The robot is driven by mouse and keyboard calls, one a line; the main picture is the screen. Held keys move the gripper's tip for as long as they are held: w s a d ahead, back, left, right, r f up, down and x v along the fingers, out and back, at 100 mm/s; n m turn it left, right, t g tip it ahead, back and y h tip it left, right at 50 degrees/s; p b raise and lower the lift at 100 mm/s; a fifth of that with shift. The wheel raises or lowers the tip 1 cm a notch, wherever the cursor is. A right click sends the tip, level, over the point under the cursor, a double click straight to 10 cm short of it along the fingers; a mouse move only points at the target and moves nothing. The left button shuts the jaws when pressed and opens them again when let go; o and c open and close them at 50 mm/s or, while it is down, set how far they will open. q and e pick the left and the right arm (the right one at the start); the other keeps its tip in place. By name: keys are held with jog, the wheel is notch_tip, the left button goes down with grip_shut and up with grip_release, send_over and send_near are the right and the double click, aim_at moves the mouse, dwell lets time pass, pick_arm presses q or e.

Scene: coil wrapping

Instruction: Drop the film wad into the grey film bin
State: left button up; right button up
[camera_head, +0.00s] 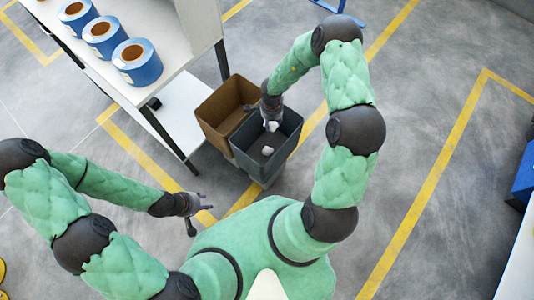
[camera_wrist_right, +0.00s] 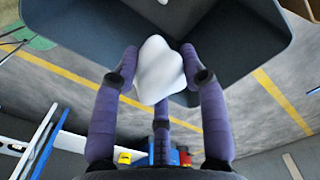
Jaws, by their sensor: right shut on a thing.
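My right gripper (camera_head: 271,119) is above the grey film bin (camera_head: 286,148) and points down at it. It is shut on a white film wad (camera_head: 272,126). In the right wrist view, the wad (camera_wrist_right: 160,70) sits between the purple fingers (camera_wrist_right: 160,78), with the bin (camera_wrist_right: 235,45) behind it. Another pale wad (camera_head: 267,150) lies inside the grey bin. My left gripper (camera_head: 203,203) is empty, its fingers spread, low at the left of my body and away from the bins.
A brown bin (camera_head: 212,112) stands against the grey bin's left side. A white shelf table (camera_head: 165,30) with blue coils (camera_head: 137,62) is at the upper left.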

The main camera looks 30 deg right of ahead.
jog(key=o, duration=1)
jog(key=shift+r, duration=0.1)
notch_tip(320, 180, up, 12)
jog(key=shift+f, duration=0.1)
